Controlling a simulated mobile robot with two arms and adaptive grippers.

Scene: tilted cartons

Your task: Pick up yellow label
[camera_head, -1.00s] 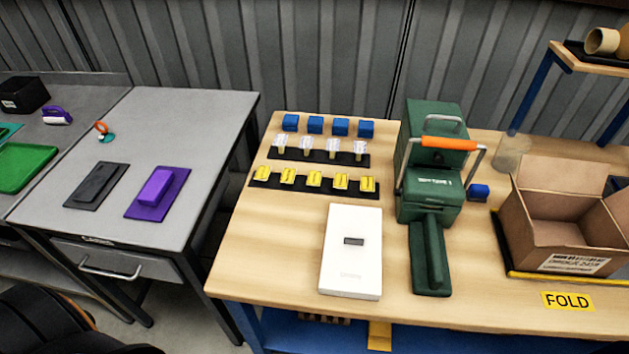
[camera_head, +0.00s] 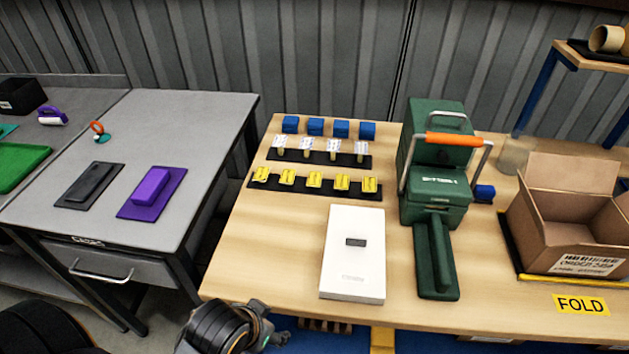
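Several yellow labels (camera_head: 314,180) stand in a row on a black strip (camera_head: 328,191) on the wooden table, left of the green machine. My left gripper (camera_head: 278,338) is partly in view at the bottom, at the front edge of the wooden table, well short of the yellow labels. Its fingers are small and cut off, so I cannot tell whether they are open or shut. My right gripper is not in view.
Behind the labels are a row of clear-and-white pieces (camera_head: 307,146) and several blue blocks (camera_head: 315,126). A white box (camera_head: 352,270) lies in front, with a green press (camera_head: 434,190) and an open carton (camera_head: 567,225) to the right. Bare wood lies left of the white box.

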